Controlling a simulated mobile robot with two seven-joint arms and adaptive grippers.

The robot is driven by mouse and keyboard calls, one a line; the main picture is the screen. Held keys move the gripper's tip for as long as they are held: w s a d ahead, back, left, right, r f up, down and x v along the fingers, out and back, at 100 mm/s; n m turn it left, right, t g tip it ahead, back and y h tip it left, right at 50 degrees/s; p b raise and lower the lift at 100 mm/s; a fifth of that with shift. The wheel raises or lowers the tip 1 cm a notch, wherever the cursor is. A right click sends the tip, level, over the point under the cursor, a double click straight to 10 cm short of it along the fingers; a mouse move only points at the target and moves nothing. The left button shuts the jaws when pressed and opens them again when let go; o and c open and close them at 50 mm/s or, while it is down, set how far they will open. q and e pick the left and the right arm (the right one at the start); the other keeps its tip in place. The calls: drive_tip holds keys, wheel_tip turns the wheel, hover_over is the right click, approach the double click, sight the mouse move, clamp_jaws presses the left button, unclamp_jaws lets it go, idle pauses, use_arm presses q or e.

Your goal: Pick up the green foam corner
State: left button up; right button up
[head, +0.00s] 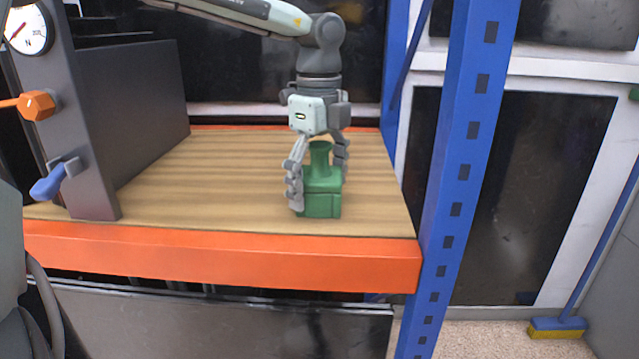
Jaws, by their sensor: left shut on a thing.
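The green foam corner (321,191) stands on the wooden shelf board, near its right front part. It has a blocky base and a narrower neck that flares at the top. My left gripper (318,186) points down over it from above. Its fingers are shut on the foam corner, one on the left side and one on the right side behind it. The foam corner's underside seems to be at the board; I cannot tell if there is a gap. My right gripper does not show.
The wooden board (220,190) has an orange front beam (230,257). A blue perforated upright (462,170) stands close on the right. A grey machine with a gauge (27,30), an orange knob (37,105) and a blue-handled lever (52,180) stands at left. The board between is clear.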

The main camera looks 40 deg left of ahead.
sight(316, 145)
use_arm(q)
drive_tip(key=shift+r, duration=0.15)
drive_tip(key=shift+r, duration=0.25)
drive_tip(key=r, duration=0.3)
drive_tip(key=shift+s+a+r+b, duration=0.1)
drive_tip(key=shift+a+r+b, duration=0.15)
drive_tip(key=shift+r+b, duration=0.1)
drive_tip(key=s+a+r, duration=0.6)
drive_tip(key=a, duration=0.3)
drive_tip(key=shift+s+r+b, duration=0.2)
drive_tip(key=shift+r+b, duration=0.05)
drive_tip(key=shift+b, duration=0.15)
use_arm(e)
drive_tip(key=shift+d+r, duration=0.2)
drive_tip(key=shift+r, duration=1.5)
